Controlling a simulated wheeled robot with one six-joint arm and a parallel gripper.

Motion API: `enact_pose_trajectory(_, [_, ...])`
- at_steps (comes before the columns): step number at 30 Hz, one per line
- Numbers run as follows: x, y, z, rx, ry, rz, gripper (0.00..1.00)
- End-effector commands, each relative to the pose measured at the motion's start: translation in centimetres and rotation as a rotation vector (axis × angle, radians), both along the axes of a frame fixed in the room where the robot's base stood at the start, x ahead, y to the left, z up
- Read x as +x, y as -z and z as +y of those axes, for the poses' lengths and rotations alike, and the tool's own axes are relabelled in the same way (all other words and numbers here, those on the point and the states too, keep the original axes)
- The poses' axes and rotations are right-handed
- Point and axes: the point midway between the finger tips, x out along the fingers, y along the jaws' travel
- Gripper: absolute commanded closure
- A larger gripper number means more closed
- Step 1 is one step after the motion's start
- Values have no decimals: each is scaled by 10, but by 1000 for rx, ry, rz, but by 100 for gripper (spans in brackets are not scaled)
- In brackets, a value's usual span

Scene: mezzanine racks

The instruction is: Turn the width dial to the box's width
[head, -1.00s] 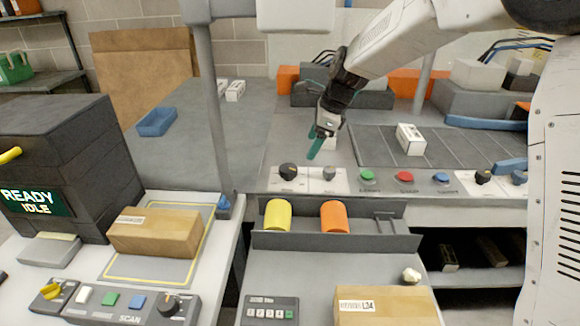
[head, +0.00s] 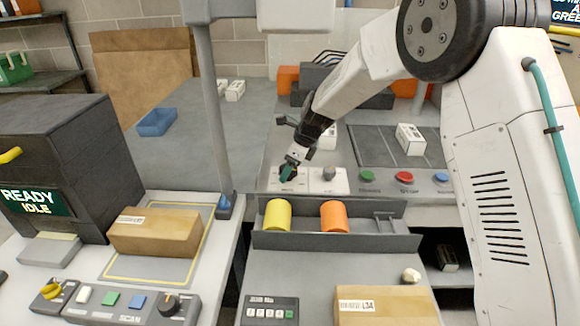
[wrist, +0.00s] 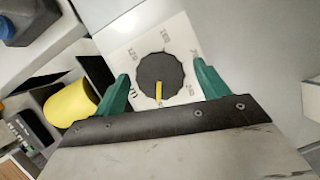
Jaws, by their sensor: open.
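A dark round dial (wrist: 160,72) with a yellow pointer sits on a white plate with printed numbers (wrist: 150,45) in the wrist view. The pointer faces the bottom of that picture; the numbers are too blurred to read surely. My gripper (wrist: 161,70) is open, its green fingers on either side of the dial. I cannot tell whether they touch it. In the head view my gripper (head: 288,174) mostly hides this left dial. A second dial (head: 330,173) stands to its right. A white box (head: 410,138) lies on the grey conveyor (head: 375,150).
Green, red (head: 406,177) and blue buttons line the panel to the right. Yellow (head: 278,214) and orange (head: 333,215) rolls sit in a trough in front. Brown boxes lie on the scan mat (head: 155,232) and front bench (head: 385,305). A grey post (head: 212,110) stands left.

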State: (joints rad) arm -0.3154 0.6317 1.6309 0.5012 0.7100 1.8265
Motion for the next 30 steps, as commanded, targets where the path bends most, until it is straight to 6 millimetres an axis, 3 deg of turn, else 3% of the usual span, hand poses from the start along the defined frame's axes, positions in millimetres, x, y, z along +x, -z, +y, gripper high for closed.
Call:
enact_pose_trajectory(5, [0,0,0,0,0,0,27])
enact_pose_trajectory(9, [0,0,0,0,-1,0,65])
enact_pose_trajectory(10, [0,0,0,0,-1,0,71])
enact_pose_trajectory(20, [0,-1,0,0,-29,0,71])
enact_pose_trajectory(30, [2,0,0,1,-235,0,71])
